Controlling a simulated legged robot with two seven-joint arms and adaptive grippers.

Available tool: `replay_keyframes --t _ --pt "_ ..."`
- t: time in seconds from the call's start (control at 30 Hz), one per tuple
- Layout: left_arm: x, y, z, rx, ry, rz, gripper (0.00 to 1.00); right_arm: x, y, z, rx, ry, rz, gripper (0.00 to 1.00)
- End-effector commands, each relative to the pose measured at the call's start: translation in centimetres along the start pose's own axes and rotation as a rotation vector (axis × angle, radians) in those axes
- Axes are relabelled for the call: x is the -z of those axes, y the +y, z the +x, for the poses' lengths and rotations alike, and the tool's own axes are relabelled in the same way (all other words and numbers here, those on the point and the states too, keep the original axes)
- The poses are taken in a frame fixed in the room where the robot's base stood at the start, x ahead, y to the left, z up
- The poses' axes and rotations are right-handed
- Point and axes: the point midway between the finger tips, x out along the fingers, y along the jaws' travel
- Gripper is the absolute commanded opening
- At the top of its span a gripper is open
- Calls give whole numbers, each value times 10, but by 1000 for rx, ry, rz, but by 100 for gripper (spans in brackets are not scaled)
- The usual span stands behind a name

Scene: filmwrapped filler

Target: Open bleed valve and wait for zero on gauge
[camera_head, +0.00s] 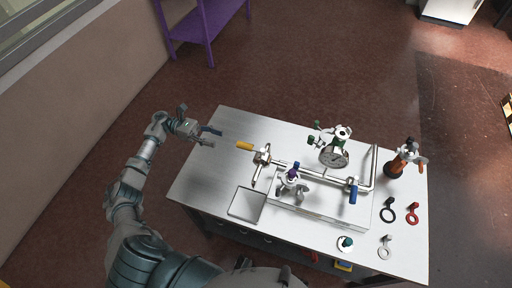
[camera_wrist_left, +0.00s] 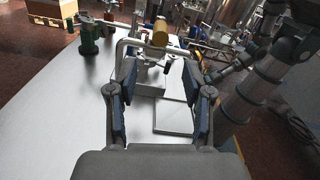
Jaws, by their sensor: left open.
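I cannot tell which is the bleed valve. My left gripper (camera_head: 212,137) is open and empty, left of the yellow handle and apart from it. In the left wrist view the yellow handle (camera_wrist_left: 160,33) lies ahead, between and beyond the open fingers (camera_wrist_left: 159,68). My right gripper does not show clearly.
The steel table (camera_head: 205,180) is bare at its left end. A shallow square tray (camera_head: 247,204) lies at the front. An orange-and-dark fitting (camera_head: 398,162), black (camera_head: 387,209) and red (camera_head: 412,212) tags stand right. A purple shelf (camera_head: 208,32) is behind.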

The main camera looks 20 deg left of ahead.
Motion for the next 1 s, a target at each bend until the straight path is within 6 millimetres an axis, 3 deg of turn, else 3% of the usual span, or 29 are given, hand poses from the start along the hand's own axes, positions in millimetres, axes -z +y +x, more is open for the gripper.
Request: replay_keyframes --t 0.3,0.5,1.0 --pt "-9 -2 96 1 14 2 50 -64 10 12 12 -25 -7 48" --pt "-7 -2 138 -1 17 1 50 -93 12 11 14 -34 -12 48" --pt "-2 0 148 -2 8 -2 50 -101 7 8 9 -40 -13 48"
